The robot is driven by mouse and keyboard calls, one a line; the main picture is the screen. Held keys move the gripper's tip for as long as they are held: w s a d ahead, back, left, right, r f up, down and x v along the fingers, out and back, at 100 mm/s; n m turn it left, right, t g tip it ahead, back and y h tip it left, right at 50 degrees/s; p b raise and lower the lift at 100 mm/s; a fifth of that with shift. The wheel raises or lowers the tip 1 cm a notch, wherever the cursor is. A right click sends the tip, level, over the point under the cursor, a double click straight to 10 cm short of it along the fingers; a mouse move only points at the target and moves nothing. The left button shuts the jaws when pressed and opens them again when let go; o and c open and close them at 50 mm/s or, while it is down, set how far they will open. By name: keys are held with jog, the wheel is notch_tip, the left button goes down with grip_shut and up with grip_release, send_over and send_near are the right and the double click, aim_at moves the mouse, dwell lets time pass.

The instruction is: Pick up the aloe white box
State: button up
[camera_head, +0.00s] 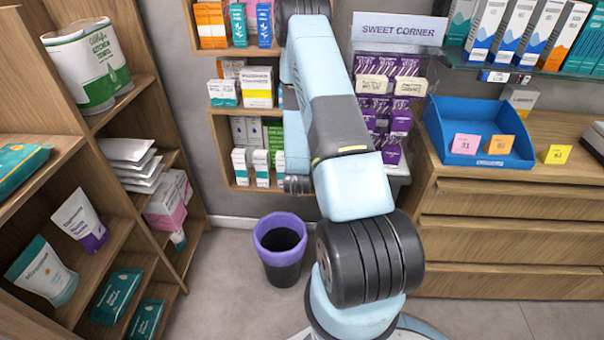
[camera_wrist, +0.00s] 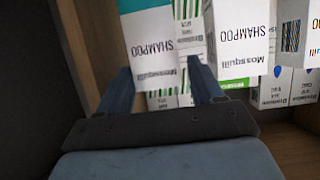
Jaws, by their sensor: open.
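In the wrist view my gripper (camera_wrist: 158,65) is open, with one finger on each side of a white and teal shampoo box (camera_wrist: 150,45). White boxes with green stripes (camera_wrist: 187,10) stand behind and beside it, and part of one shows low between the fingers. I cannot read "aloe" on any box, so I cannot tell which one is the aloe white box. In the head view, white and green boxes (camera_head: 262,168) stand on the lowest back shelf, partly hidden by my arm. My fingers cannot be made out there.
Another shampoo box (camera_wrist: 240,40) stands right of my gripper, with small white boxes (camera_wrist: 272,90) beside it. A dark shelf wall is close on the left. In the head view, a purple-rimmed bin (camera_head: 268,240) stands below the back shelves, and a blue tray (camera_head: 440,130) sits on the right counter.

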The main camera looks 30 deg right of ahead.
jog(key=x, duration=0.5)
jog(key=shift+s+f, duration=0.1)
jog(key=c, duration=1.1)
